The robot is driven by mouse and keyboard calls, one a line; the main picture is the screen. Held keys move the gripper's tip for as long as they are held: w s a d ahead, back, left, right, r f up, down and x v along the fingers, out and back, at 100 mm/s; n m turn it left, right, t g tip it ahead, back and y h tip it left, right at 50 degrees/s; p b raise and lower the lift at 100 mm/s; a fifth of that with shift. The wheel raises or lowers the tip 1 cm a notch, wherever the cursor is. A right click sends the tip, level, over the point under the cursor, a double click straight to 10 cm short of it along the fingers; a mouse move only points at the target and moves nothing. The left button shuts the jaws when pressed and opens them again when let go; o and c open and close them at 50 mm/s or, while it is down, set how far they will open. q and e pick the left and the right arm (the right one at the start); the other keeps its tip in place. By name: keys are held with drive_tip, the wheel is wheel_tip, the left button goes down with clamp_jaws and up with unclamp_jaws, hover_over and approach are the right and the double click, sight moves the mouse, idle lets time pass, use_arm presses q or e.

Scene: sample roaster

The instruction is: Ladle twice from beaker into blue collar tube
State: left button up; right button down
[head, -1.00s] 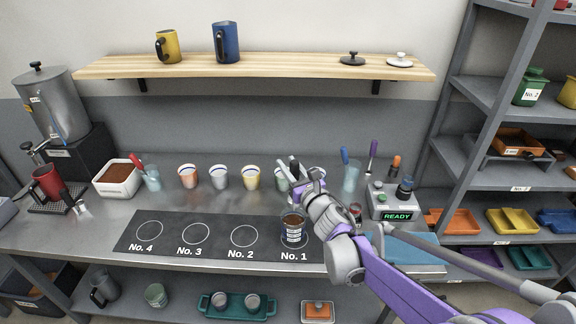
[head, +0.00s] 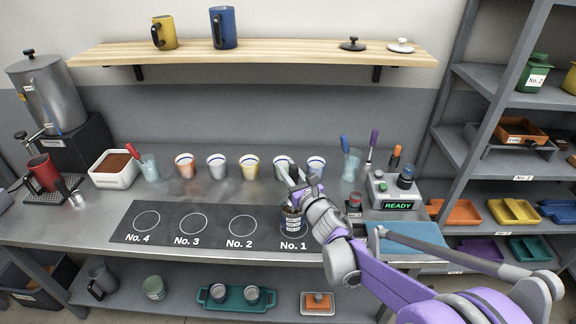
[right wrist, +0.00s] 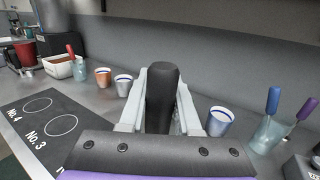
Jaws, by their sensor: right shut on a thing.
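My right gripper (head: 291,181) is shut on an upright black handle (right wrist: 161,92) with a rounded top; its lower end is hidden. The gripper is just above a dark container (head: 292,222) with brown contents and a pale label, on the No. 1 spot. A white cup with a blue rim (head: 316,166) stands behind and right of the gripper; it also shows in the right wrist view (right wrist: 220,121). A clear beaker (head: 351,166) stands further right, with blue and purple handles by it. Another clear beaker (head: 149,168) with a red handle stands at left. My left gripper is out of view.
The mat (head: 215,212) is clear at No. 2 to No. 4. A control box showing READY (head: 397,195) stands right. A wooden shelf (head: 260,52) hangs above.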

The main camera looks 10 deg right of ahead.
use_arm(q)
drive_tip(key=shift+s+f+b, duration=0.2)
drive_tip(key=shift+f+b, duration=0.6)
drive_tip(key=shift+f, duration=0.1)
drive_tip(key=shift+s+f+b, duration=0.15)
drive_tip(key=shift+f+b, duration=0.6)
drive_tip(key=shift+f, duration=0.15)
use_arm(e)
drive_tip(key=shift+f, duration=2.75)
drive_tip(key=shift+r, duration=0.1)
use_arm(q)
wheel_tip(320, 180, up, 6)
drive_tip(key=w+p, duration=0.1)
drive_tip(key=p, duration=0.4)
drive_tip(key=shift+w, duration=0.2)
use_arm(e)
wheel_tip(320, 180, up, 8)
use_arm(q)
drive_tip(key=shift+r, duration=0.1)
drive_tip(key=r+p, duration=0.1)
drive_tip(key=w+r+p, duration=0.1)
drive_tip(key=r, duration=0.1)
drive_tip(key=shift+p, duration=0.35)
use_arm(e)
wheel_tip(320, 180, up, 4)
drive_tip(key=shift+f, duration=0.1)
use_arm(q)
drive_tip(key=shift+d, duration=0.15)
